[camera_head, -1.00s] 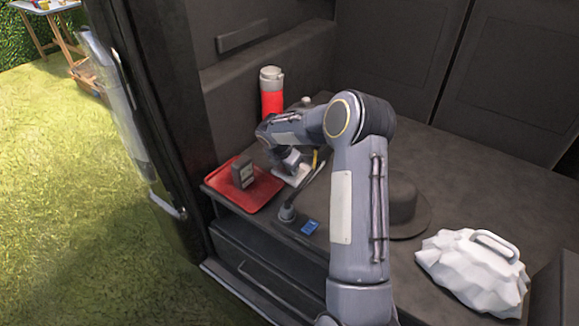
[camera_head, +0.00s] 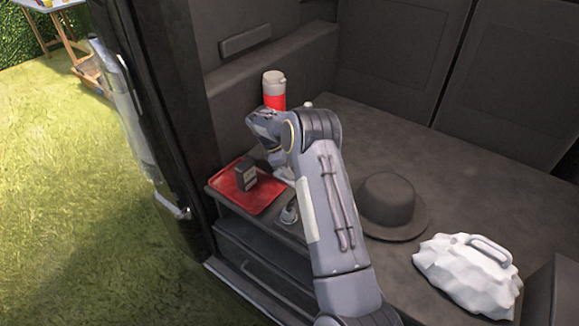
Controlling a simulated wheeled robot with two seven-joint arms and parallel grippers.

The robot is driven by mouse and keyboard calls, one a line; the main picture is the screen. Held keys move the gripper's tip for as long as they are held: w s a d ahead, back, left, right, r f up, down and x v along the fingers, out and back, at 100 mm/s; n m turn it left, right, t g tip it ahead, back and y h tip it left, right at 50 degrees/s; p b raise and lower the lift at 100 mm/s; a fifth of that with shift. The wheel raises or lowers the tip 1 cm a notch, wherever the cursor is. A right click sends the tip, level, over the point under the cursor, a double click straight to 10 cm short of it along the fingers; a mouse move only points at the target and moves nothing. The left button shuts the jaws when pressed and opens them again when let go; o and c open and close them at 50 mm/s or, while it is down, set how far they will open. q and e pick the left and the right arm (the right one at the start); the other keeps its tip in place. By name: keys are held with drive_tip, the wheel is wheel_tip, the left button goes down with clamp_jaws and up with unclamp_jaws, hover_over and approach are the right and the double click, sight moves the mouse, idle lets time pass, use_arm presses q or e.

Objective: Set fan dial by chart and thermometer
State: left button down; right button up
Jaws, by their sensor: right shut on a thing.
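My right arm reaches over the dark van floor to the far left. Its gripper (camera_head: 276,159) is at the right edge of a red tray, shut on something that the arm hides. A small white piece (camera_head: 286,175) shows just below the gripper. A small dark box (camera_head: 246,175) with pale marks stands upright on the red tray (camera_head: 264,202), just left of the gripper. I cannot make out a fan dial, chart or thermometer for certain. A small grey round thing (camera_head: 290,213) shows beside my forearm. My left gripper is not in view.
A red bottle with a grey lid (camera_head: 274,92) stands behind my wrist. A dark brimmed hat (camera_head: 389,203) and a white faceted object with a handle (camera_head: 468,272) lie to the right. An open drawer (camera_head: 262,262) is below the tray. The floor's back right is clear.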

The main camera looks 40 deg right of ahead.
drive_tip(key=shift+w+m+g, duration=0.1)
drive_tip(key=shift+m+g, duration=0.2)
drive_tip(key=shift+m, duration=0.8)
drive_tip(key=shift+d+y, duration=0.1)
drive_tip(key=shift+y, duration=0.2)
drive_tip(key=o, duration=1)
drive_tip(key=shift+c, duration=0.2)
drive_tip(key=v, duration=0.8)
